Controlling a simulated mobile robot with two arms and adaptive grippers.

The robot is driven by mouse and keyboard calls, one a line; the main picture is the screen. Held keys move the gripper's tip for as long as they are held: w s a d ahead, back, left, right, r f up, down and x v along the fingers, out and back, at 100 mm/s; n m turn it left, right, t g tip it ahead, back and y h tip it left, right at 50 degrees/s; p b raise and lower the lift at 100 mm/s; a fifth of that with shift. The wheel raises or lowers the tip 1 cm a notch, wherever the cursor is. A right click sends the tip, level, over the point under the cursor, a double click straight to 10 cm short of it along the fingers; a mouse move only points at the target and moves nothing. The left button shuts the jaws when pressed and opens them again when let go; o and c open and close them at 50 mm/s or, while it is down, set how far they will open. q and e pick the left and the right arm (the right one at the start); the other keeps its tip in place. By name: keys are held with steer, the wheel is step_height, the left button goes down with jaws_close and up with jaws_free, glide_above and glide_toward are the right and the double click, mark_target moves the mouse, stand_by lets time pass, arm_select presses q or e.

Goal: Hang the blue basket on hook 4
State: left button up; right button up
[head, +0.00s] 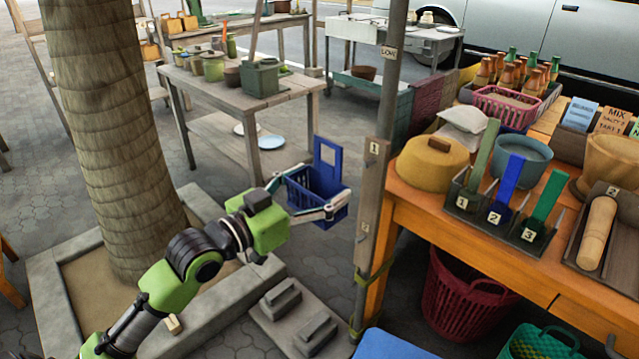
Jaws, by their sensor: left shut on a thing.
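The blue basket (302,197) hangs in the air left of the post, its tall square handle standing up. My left gripper (322,188) is shut on it, with one finger along each side. An upright wooden board (371,200) on the grey post (393,75) stands just right of the basket, apart from it. The board bears a tag 1 (373,149) near its top and another tag (363,228) lower down that I cannot read surely. I cannot make out a hook marked 4. My right gripper is not in view.
An orange table (440,220) with pots and numbered slots stands right of the post. A red basket (460,300) and a green basket (540,343) are under it. A tree trunk (110,130) stands at left. A grey worktable (220,100) is behind.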

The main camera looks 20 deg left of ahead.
mark_target(304, 193)
arm_select(q)
steer(key=shift+v, duration=2.85)
steer(key=shift+s+a, duration=0.1)
steer(key=shift+s, duration=0.35)
steer(key=shift+b+v, duration=0.35)
steer(key=shift+v, duration=0.7)
steer(key=shift+s+a+r, duration=0.15)
steer(key=shift+s, duration=0.2)
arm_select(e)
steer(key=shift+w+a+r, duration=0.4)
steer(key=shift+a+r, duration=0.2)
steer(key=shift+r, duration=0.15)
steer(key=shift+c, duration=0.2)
